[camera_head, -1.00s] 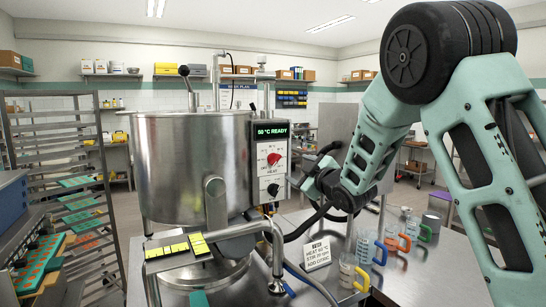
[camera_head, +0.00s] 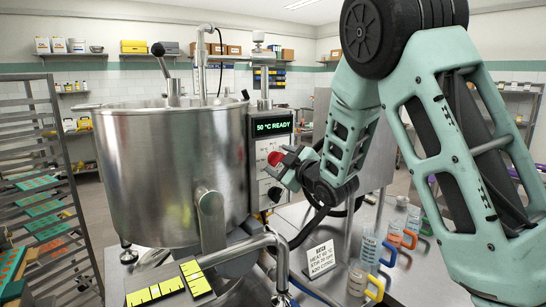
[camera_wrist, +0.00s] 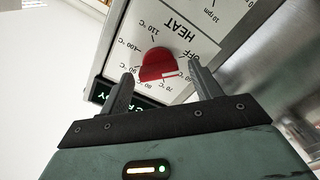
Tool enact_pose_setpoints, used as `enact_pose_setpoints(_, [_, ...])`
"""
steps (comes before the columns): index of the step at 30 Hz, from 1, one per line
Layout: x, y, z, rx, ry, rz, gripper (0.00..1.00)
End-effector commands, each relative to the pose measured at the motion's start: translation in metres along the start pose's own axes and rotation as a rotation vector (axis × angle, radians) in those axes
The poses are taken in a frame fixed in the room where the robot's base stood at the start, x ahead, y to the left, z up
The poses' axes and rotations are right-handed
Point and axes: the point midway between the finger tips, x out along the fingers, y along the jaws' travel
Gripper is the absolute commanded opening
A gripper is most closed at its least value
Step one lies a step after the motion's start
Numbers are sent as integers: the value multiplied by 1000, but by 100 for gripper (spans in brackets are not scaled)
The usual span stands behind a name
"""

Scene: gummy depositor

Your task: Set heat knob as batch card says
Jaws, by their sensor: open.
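The red heat knob (camera_head: 275,157) is on the control panel (camera_head: 262,150) beside the steel kettle. In the wrist view the knob (camera_wrist: 157,64) sits on a white dial plate that appears upside down, marked HEAT, OFF and temperatures. A white mark on the knob points right, near the right finger; its exact setting is unclear. My gripper (camera_wrist: 160,75) is open, its fingertips on either side of the knob; contact cannot be told. It also shows at the panel in the head view (camera_head: 279,172). The batch card (camera_head: 321,259) lists heat, stir and add citric; its heat figure is blurred.
The display (camera_head: 272,126) reads 50 °C READY. The kettle (camera_head: 165,175) stands left of the panel. A bent pipe (camera_head: 270,240), a yellow-marked plate (camera_head: 168,285) and several measuring jugs (camera_head: 367,250) are on the steel table. A tray rack (camera_head: 50,180) stands far left.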

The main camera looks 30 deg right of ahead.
Motion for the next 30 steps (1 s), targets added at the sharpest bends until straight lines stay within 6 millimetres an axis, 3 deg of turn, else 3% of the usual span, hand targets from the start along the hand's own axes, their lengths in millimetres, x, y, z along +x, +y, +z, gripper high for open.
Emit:
enact_pose_setpoints(10, [-1,0,0,0,0,0,61])
enact_pose_setpoints(15, [-1,0,0,0,0,0,19])
enact_pose_setpoints(30, [-1,-1,3,119,2,3,19])
